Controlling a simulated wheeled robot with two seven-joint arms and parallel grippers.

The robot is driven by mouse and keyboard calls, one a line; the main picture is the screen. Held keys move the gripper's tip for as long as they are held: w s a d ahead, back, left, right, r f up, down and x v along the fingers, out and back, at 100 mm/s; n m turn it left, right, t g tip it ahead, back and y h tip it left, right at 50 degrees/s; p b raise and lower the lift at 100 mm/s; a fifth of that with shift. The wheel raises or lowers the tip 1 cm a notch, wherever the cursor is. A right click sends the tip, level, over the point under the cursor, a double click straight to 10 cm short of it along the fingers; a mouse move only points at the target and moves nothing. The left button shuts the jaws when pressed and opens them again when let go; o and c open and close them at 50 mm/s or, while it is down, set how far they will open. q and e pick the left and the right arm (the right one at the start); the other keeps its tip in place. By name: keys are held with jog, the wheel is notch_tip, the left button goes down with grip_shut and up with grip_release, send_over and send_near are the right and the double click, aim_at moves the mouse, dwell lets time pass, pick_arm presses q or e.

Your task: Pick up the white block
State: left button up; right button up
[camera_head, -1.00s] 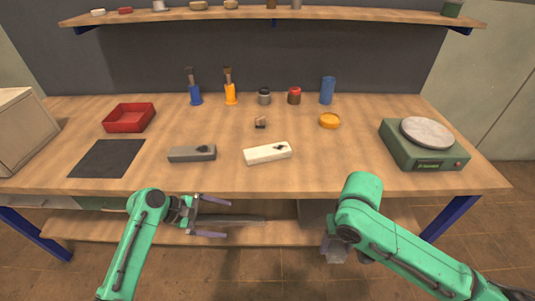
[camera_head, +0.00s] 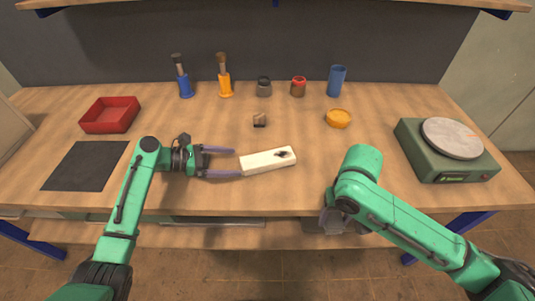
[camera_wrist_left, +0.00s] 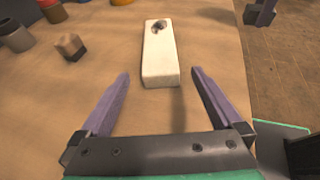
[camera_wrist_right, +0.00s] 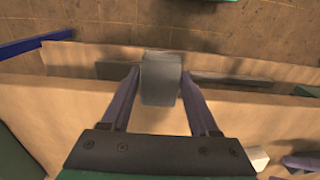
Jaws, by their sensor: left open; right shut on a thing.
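The white block (camera_head: 267,162) lies on the workbench, with a dark hollow near its far right end. It also shows in the left wrist view (camera_wrist_left: 161,55). My left gripper (camera_head: 237,161) is open and empty. Its fingertips are at the block's near left end, one on each side in the left wrist view, with gaps to the block. My right gripper (camera_head: 332,224) is low by the bench's front edge. In the right wrist view it is shut on a grey block (camera_wrist_right: 161,78).
A small brown-and-black block (camera_head: 260,120) and an orange dish (camera_head: 338,118) lie behind the white block. A red tray (camera_head: 110,115) and dark mat (camera_head: 86,165) are left. A green scale (camera_head: 446,165) stands right. Bottles and brushes line the back.

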aim_at(248, 162)
pick_arm(q)
jog(key=x, duration=0.9)
jog(key=shift+a, duration=0.1)
grip_shut()
